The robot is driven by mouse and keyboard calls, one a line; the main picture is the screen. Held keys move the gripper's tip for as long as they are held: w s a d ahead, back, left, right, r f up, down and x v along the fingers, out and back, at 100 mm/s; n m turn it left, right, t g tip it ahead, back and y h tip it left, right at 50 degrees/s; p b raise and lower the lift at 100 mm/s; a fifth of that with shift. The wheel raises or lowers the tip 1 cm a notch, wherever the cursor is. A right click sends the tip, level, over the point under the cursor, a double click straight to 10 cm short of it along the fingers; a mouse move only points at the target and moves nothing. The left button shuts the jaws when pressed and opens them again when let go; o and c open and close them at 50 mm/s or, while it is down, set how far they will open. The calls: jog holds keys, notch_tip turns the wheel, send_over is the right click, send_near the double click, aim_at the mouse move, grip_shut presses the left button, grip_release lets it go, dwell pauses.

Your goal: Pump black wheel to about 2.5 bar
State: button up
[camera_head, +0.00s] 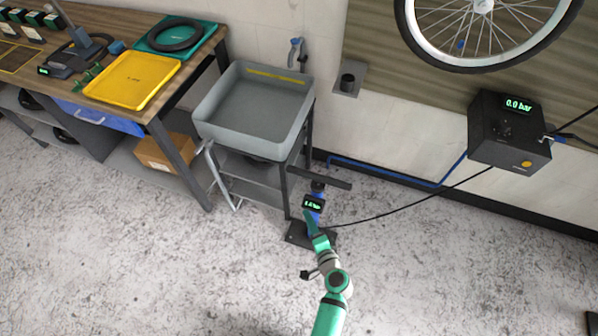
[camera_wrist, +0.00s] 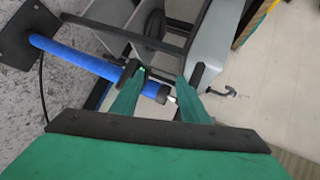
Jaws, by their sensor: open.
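The wheel (camera_head: 486,25) with a black tyre and pale rim is mounted on the wall board at top right, partly cut off. A blue floor pump (camera_head: 317,216) stands on its dark base; its black T-handle (camera_head: 332,180) is above a small lit display, whose figures I cannot read surely. In the wrist view the pump's blue tube (camera_wrist: 82,60) runs diagonally toward my fingers. My gripper (camera_wrist: 160,80) is open, its fingers around the pump's upper end in the picture; I cannot tell whether they touch it. In the head view it is beside the pump.
A black wall box (camera_head: 508,140) reads 0.0 bar; a black hose (camera_head: 420,205) links it with the pump. A grey sink (camera_head: 250,110) stands close behind the pump. A workbench (camera_head: 190,75) with a yellow tray (camera_head: 132,80) is at left. The foreground floor is clear.

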aim_at(299, 172)
jog(key=w+r+m+t+y, duration=0.1)
jog(key=w+r+t+y, duration=0.15)
jog(key=w+r, duration=0.5)
jog(key=shift+m+g, duration=0.3)
jog(key=shift+g, duration=0.15)
jog(key=x, duration=0.8)
jog(key=d+f+x, duration=0.1)
jog(key=x, duration=0.3)
jog(key=shift+w+f, duration=0.15)
grip_shut()
